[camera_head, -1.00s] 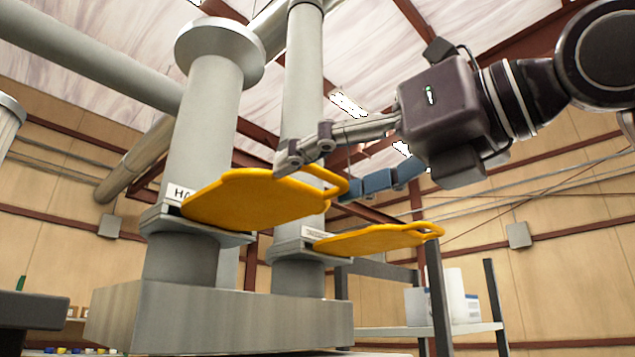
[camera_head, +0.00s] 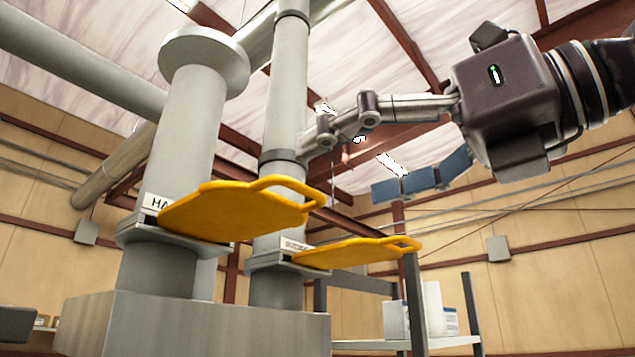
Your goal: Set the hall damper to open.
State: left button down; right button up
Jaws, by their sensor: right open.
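The hall damper is a yellow plate (camera_head: 225,211) with a loop handle (camera_head: 290,189) at its right end. It sticks out to the right from the slot in the left grey duct, far out of it. The label (camera_head: 158,203) by the slot shows "HA", the rest hidden behind the plate. A second yellow plate (camera_head: 350,252) sticks out of the other duct, its label (camera_head: 293,245) too small to read. My right gripper (camera_head: 312,147) is open and empty, above the hall damper's handle and apart from it. My left gripper is not in view.
The left grey duct (camera_head: 187,125) and the thinner duct (camera_head: 287,95) rise from a grey box (camera_head: 205,327). A shelf rack (camera_head: 440,342) with white containers stands at the back right. The air right of the handles looks clear.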

jog(key=v, duration=0.5)
jog(key=shift+s+d, duration=0.25)
jog(key=shift+d, duration=0.05)
